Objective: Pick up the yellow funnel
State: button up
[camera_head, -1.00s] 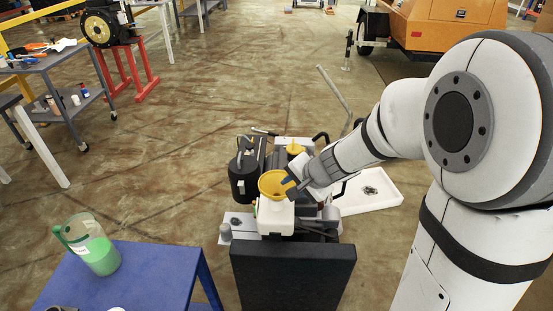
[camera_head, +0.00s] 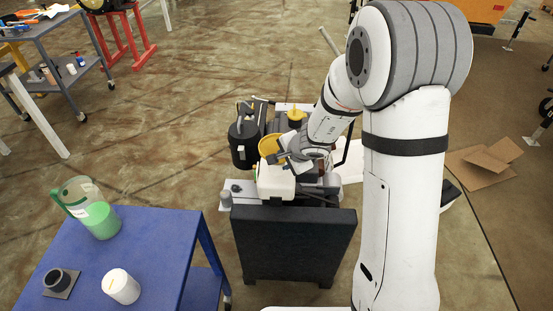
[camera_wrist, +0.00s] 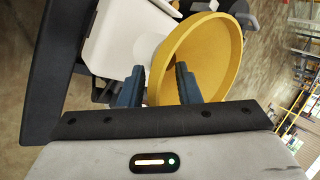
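The yellow funnel (camera_head: 268,146) sits on the white tank (camera_head: 275,182) of the machine, at the middle of the head view. In the wrist view the funnel (camera_wrist: 212,50) is large and tilted in the picture, with its wide mouth facing right. My gripper (camera_wrist: 160,70) is at its rim. One blue finger shows outside the funnel and the other in front of its mouth, with the near rim between them. A gap shows between the fingers, so the gripper looks open. Whether either finger touches the funnel I cannot tell.
A black canister (camera_head: 244,142) stands close left of the funnel. A blue table (camera_head: 160,245) at front left holds a jug of green liquid (camera_head: 100,218), a white container (camera_head: 121,286) and a dark cup (camera_head: 61,281). Flat cardboard (camera_head: 487,162) lies on the right floor.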

jog(key=shift+c, duration=0.3)
grip_shut()
dwell(0.3)
